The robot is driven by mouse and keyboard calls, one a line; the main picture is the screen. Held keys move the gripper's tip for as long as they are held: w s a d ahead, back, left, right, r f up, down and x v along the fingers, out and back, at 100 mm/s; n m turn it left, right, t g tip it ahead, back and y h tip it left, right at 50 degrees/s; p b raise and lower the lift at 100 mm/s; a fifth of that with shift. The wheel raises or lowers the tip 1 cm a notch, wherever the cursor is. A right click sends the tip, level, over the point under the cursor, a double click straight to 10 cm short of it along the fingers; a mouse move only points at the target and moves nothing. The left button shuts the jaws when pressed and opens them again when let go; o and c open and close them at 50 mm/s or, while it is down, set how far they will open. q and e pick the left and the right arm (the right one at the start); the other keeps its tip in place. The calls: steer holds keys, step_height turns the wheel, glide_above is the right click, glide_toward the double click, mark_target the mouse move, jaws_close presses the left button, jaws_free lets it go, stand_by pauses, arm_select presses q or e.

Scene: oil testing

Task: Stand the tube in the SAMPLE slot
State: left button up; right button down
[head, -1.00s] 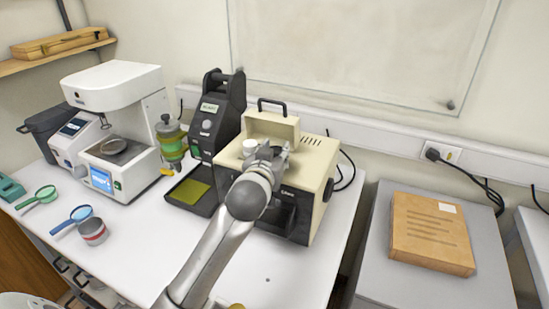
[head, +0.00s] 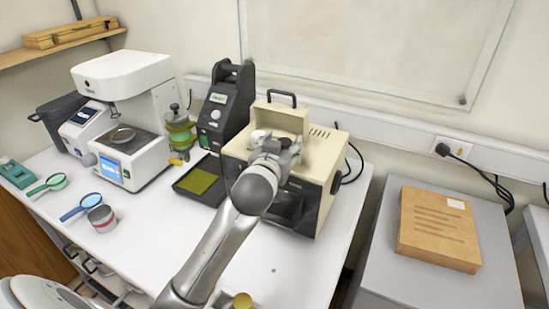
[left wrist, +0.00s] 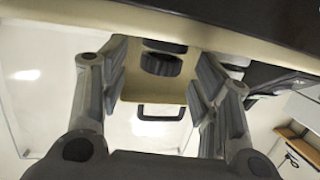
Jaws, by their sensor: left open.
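My left gripper (head: 277,148) is at the top of the beige and black machine (head: 318,158), in front of its raised back block. In the left wrist view the two fingers (left wrist: 160,80) are apart, with no object clearly held between them. Beyond them are the beige block, its dark handle (left wrist: 160,112) and a dark round part (left wrist: 160,64). A small white cylinder (head: 259,136) stands beside the gripper on the machine top; I cannot tell whether it is the tube. I cannot make out a SAMPLE label. My right gripper is not in view.
A black instrument (head: 222,108) with a dark tray (head: 181,186) stands left of the machine. Farther left are a green jar (head: 180,130), a white instrument (head: 125,75), magnifiers and a tin (head: 102,218). A cardboard box (head: 438,228) lies on the grey cabinet at right.

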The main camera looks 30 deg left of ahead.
arm_select(q)
steer(key=b+v, duration=0.1)
steer(key=v, duration=0.9)
steer(key=shift+s+b, duration=0.35)
steer(key=shift+d+r, duration=0.1)
steer(key=shift+c, duration=0.2)
stand_by(0.4)
